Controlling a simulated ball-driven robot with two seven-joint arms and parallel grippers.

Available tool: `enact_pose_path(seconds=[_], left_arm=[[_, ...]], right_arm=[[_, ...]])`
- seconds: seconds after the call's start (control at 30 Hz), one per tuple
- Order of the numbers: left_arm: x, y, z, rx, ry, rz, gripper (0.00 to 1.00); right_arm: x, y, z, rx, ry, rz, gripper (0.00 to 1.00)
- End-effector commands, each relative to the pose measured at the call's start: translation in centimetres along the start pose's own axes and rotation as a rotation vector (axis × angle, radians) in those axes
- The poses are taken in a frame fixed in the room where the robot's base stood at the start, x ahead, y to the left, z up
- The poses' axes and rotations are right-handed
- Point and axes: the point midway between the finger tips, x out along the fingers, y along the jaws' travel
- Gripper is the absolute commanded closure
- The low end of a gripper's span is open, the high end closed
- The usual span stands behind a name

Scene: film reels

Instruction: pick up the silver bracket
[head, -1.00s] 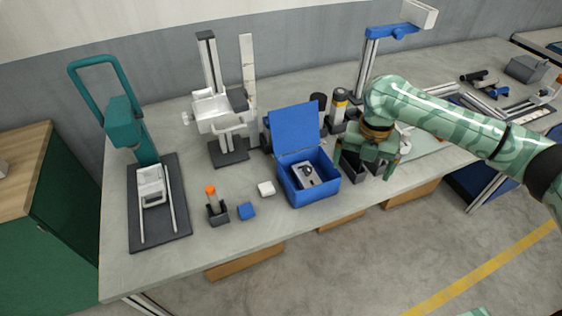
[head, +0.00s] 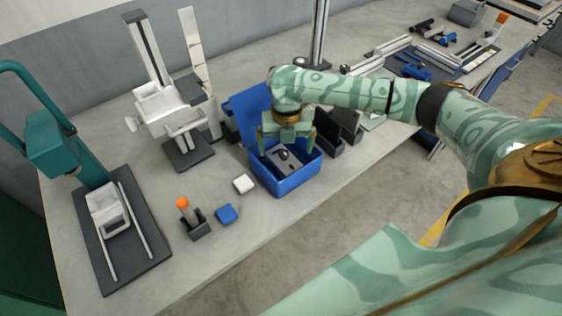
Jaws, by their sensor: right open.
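The silver bracket (head: 290,165) lies inside the open blue box (head: 288,187), a grey piece with a dark round part on it. My right gripper (head: 286,148) is open above the box, its two fingers spread to either side of the bracket's far part. The gripper covers part of the box's far inside and lid. No contact with the bracket shows, and the exact height above it is hard to tell. My left gripper is not in view.
The raised blue lid (head: 245,112) stands behind the gripper. Dark bins (head: 345,122) stand close to the box's right. A white block (head: 244,184), a blue block (head: 227,214) and an orange-topped holder (head: 194,220) sit to its left. The table front there is clear.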

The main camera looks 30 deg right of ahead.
Motion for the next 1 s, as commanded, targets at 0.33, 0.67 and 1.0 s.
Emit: enact_pose_path(seconds=[0.33,0.67,1.0], left_arm=[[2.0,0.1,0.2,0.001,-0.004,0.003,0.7],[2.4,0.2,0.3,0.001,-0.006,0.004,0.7],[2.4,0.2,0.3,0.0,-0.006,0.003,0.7]], right_arm=[[4.0,0.7,0.4,0.001,0.003,-0.001,0.0],[5.6,0.7,0.4,0.0,-0.002,0.001,0.0],[5.6,0.6,0.4,0.0,-0.002,0.001,0.75]])
